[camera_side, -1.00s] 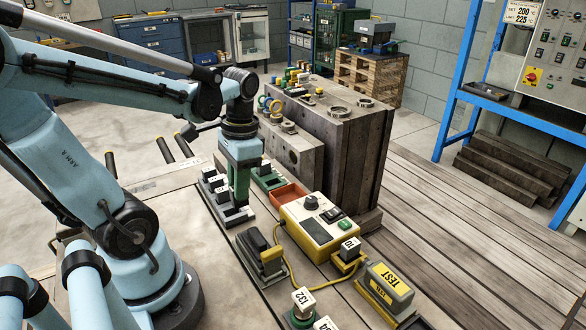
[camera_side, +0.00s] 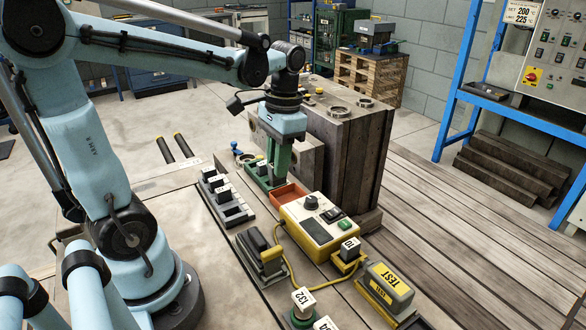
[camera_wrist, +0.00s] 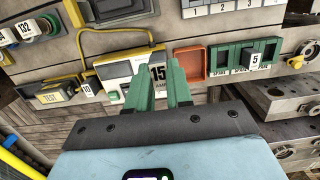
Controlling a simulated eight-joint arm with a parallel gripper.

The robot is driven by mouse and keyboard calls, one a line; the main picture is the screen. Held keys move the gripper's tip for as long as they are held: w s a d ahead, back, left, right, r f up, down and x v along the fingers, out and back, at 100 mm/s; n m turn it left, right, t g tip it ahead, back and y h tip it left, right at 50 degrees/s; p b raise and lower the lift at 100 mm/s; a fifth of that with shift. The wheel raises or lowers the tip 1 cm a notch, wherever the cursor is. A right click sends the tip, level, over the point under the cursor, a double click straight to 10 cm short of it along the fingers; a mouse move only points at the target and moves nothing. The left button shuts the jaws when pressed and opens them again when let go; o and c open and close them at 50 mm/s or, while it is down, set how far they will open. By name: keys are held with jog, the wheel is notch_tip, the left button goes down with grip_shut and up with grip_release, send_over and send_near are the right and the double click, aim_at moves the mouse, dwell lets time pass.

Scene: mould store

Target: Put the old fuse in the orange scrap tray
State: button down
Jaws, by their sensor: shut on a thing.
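My gripper (camera_side: 278,178) has green fingers and hangs upright at the boundary between the green spare rack and the orange scrap tray. In the wrist view my gripper (camera_wrist: 160,88) is shut on a fuse (camera_wrist: 157,74) with a white face marked 15. The side view does not show the fuse clearly. The orange scrap tray (camera_side: 291,193) is a small shallow open box and looks empty. It also shows in the wrist view (camera_wrist: 204,64), to the right of the fingers. My fingers are beside and partly above it, apart from its floor.
The yellow tester (camera_side: 307,228) stands right in front of the tray. The green spare rack (camera_side: 258,179) adjoins its back left and holds a fuse marked 5 (camera_wrist: 256,60). A grey fuse rack (camera_side: 238,211) is left. Large mould blocks (camera_side: 340,150) rise behind.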

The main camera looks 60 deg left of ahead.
jog(key=w+a+f, duration=0.3)
jog(key=w+a, duration=0.2)
jog(key=w, duration=0.1)
jog(key=shift+s+a+f, duration=0.1)
jog(key=shift+f, duration=1.8)
jog(key=shift+s+a+f, duration=0.1)
jog(key=shift+f, duration=1.8)
jog(key=c, duration=0.6)
grip_release()
jog(key=shift+w+r, duration=0.1)
jog(key=shift+r, duration=3.95)
